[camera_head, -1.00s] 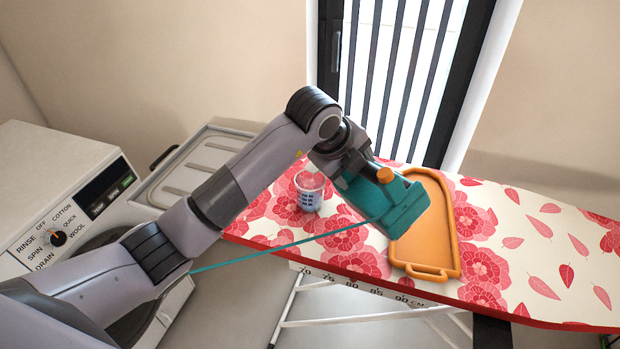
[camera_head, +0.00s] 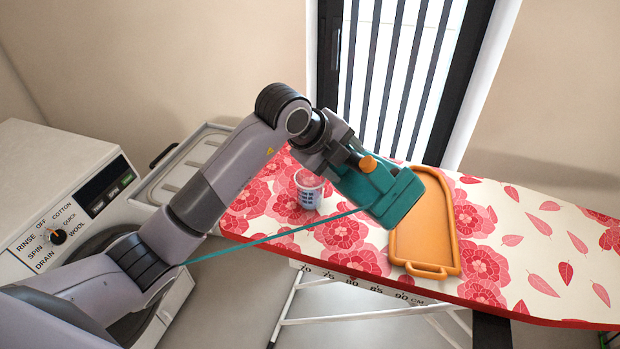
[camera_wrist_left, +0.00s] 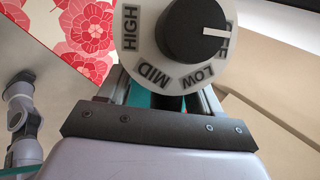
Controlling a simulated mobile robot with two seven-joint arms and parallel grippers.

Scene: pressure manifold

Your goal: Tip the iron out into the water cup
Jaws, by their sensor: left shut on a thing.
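The teal iron (camera_head: 395,200), with an orange knob (camera_head: 367,163), is tilted in the air over the ironing board, in front of the orange tray. My left gripper (camera_head: 345,165) is shut on it; the fingertips are mostly hidden. In the left wrist view a white dial (camera_wrist_left: 143,60) marked HIGH, MID and LOW, with a black knob, fills the space ahead of the gripper. The water cup (camera_head: 309,188), pale with dark marks, stands upright on the board, left of the iron and apart from it. My right gripper is not in view.
The orange tray (camera_head: 452,235) lies on the flowered ironing board (camera_head: 545,245). A teal cord (camera_head: 270,238) runs from the iron down left past my arm. A washing machine (camera_head: 50,190) stands at left. The board's right part is clear.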

